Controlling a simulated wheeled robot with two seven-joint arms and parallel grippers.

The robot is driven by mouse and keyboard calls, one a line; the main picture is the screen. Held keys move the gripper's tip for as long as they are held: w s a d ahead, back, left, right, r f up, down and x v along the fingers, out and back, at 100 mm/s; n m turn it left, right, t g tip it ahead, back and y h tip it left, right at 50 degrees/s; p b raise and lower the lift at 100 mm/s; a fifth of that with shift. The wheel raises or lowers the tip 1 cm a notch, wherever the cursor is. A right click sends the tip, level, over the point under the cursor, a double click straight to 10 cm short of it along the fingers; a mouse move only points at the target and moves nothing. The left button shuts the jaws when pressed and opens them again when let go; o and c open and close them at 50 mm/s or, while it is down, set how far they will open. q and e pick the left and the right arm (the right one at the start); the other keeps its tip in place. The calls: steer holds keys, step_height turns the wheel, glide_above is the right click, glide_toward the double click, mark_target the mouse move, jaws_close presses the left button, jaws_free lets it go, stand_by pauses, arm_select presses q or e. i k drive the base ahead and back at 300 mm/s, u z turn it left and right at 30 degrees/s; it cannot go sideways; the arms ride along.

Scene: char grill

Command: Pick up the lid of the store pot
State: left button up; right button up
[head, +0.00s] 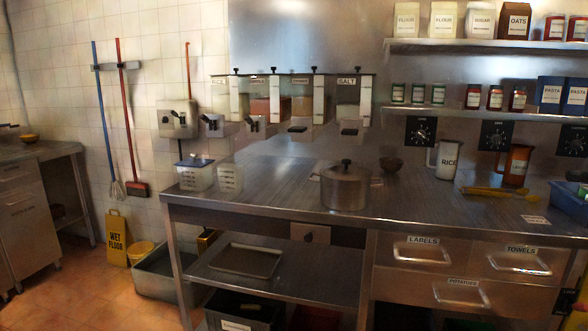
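A steel pot (345,192) with two side handles stands upright on the steel worktop, a little right of the middle of the head view. Its steel lid (333,171) sits on top, with a dark knob (346,163) at its centre. The inside of the pot is hidden by the lid. No label can be read on the pot. Neither of my grippers is in view, and nothing touches the pot or lid.
The steel worktop (285,180) is clear around the pot. A small dark bowl (391,165) and a jug marked RICE (446,160) stand behind and right. Two clear measuring containers stand left. Labelled dispensers (268,106) hang on the wall above; drawers (421,251) lie below.

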mark_target(344, 172)
steer(key=u, duration=0.75)
steer(key=i, duration=2)
steer(key=z, duration=0.7)
